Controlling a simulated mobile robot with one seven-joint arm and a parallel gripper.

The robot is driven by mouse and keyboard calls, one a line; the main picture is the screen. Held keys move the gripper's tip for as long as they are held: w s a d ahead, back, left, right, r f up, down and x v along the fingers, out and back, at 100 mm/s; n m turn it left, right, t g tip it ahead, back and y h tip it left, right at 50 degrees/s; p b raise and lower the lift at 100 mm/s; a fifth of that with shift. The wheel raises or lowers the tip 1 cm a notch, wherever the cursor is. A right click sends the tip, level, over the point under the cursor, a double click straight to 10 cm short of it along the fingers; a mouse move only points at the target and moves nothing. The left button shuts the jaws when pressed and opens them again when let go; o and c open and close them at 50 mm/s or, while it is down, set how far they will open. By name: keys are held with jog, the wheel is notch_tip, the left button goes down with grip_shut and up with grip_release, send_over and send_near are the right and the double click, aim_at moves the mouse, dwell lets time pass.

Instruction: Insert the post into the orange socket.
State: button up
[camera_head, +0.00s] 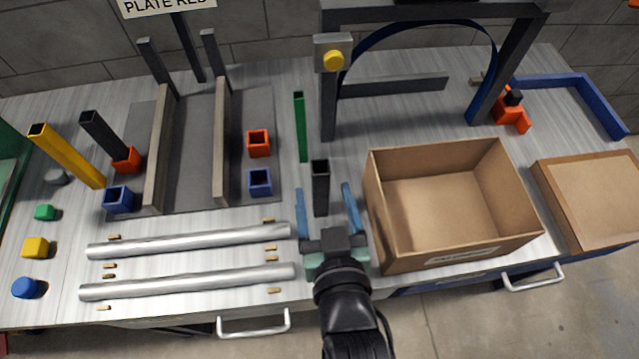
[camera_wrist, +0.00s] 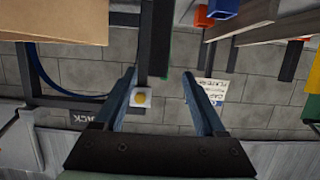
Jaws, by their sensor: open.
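A black square post (camera_head: 320,190) stands upright on the table near its middle; it also shows in the wrist view (camera_wrist: 154,40). My gripper (camera_head: 323,187) is open, with one blue finger on each side of this post and gaps visible; the wrist view shows both fingers (camera_wrist: 160,72). An orange socket (camera_head: 259,143) with an open, empty top sits left of the post, behind a blue socket (camera_head: 260,182). A second orange socket (camera_head: 125,160) at the left has another black post (camera_head: 102,135) tilted in or against it; I cannot tell which.
A green post (camera_head: 300,127) stands just behind the black post. A cardboard box (camera_head: 378,212) is close on the right, a dark frame (camera_head: 328,110) behind. Wooden rails (camera_head: 221,150) and silver bars (camera_head: 190,241) lie left. A yellow post (camera_head: 65,155) leans far left.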

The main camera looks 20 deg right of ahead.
aim_at(318, 162)
jog(key=x, duration=0.9)
jog(key=shift+w+d+f+p, duration=0.2)
jog(key=shift+p, duration=0.15)
grip_shut()
dwell(1.1)
